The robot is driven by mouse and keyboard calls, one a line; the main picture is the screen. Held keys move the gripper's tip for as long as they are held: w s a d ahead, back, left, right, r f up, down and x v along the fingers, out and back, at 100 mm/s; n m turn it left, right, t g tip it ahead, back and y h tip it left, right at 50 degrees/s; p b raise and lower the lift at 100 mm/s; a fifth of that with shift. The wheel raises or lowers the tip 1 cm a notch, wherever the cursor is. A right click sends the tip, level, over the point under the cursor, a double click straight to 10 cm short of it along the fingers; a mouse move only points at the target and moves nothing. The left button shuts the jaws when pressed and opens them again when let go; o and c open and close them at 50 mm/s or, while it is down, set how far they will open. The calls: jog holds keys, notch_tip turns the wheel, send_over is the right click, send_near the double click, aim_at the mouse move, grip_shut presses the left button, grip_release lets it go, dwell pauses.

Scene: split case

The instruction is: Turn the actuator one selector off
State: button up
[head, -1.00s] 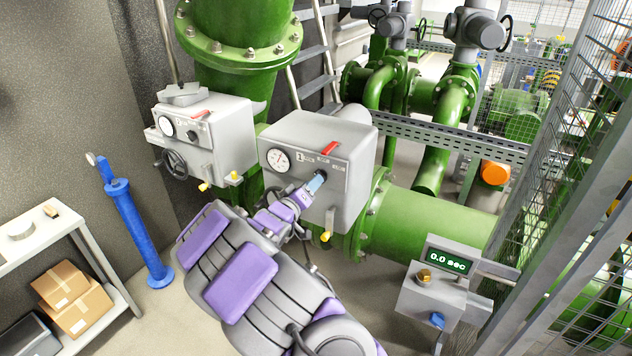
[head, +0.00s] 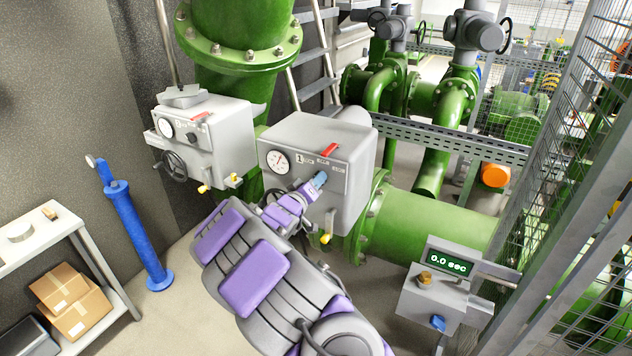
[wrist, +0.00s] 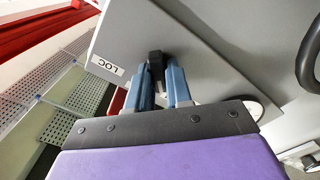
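My gripper hides the knob in the head view.
A second grey actuator (head: 228,139) with a handwheel stands close on the left. A yellow fitting (head: 326,238) is below actuator one. A grey box with a "0.0 sec" display (head: 449,263) stands right. A mesh fence bounds the right; a shelf (head: 55,232) is at left.

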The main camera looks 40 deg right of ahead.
grip_shut()
jog(key=shift+f+m, duration=0.15)
jog(key=shift+m, duration=0.25)
jog(key=m, duration=0.7)
jog(key=shift+s+m+b, duration=0.1)
jog(key=shift+m+b, duration=0.2)
jog(key=shift+m, duration=0.1)
dwell(0.3)
